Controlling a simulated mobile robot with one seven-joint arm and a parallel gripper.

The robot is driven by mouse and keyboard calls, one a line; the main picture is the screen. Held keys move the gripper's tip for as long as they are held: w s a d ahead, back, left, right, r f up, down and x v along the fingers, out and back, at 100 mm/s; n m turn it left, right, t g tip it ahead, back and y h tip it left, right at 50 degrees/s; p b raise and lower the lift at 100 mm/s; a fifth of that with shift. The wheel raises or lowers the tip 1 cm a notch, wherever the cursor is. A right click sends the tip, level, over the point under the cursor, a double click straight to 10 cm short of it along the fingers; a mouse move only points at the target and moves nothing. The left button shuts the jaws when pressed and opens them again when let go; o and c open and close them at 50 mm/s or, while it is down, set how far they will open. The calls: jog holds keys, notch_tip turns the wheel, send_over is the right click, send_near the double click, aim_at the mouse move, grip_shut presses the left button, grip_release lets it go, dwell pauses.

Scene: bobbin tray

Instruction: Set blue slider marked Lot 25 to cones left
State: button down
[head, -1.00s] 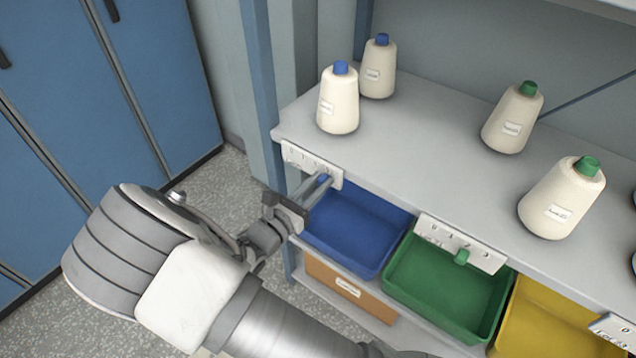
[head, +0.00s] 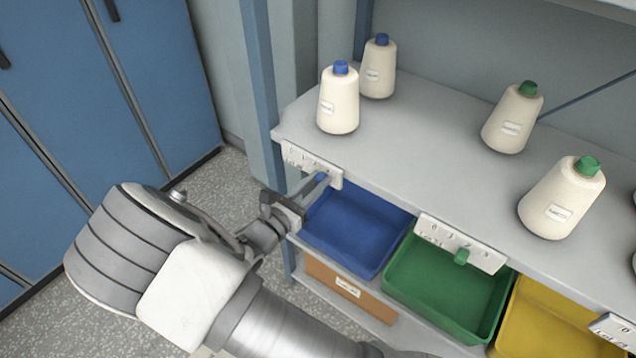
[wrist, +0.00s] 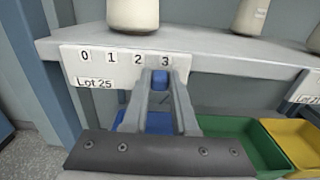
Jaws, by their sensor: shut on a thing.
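The white scale plate (wrist: 95,68) marked Lot 25 with 0, 1, 2, 3 is on the shelf's front edge; it also shows in the head view (head: 298,158). Its blue slider (wrist: 160,79) sits just left of below the 3. My gripper (wrist: 160,88) is shut on the blue slider, one finger on each side, partly covering it. In the head view my gripper (head: 321,178) reaches the plate's right part. Two cream cones with blue caps, one in front (head: 338,105) and one behind (head: 377,75), stand upright on the shelf above this plate.
A blue bin (head: 352,232) is below the plate, with a green bin (head: 450,290) and a yellow bin (head: 545,325) to the right. Another plate (head: 480,255) has a green slider (head: 461,257). Green-capped cones (head: 512,118) stand on the right. A blue post (head: 258,90) is at the left.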

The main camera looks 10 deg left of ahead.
jog(key=shift+w+a, duration=0.3)
jog(key=shift+a, duration=0.4)
jog(key=shift+w+a, duration=0.25)
jog(key=shift+a, duration=0.4)
jog(key=c, duration=0.7)
grip_release()
jog(key=v, duration=1.7)
jog(key=shift+s+a, duration=0.15)
jog(key=shift+s, duration=0.1)
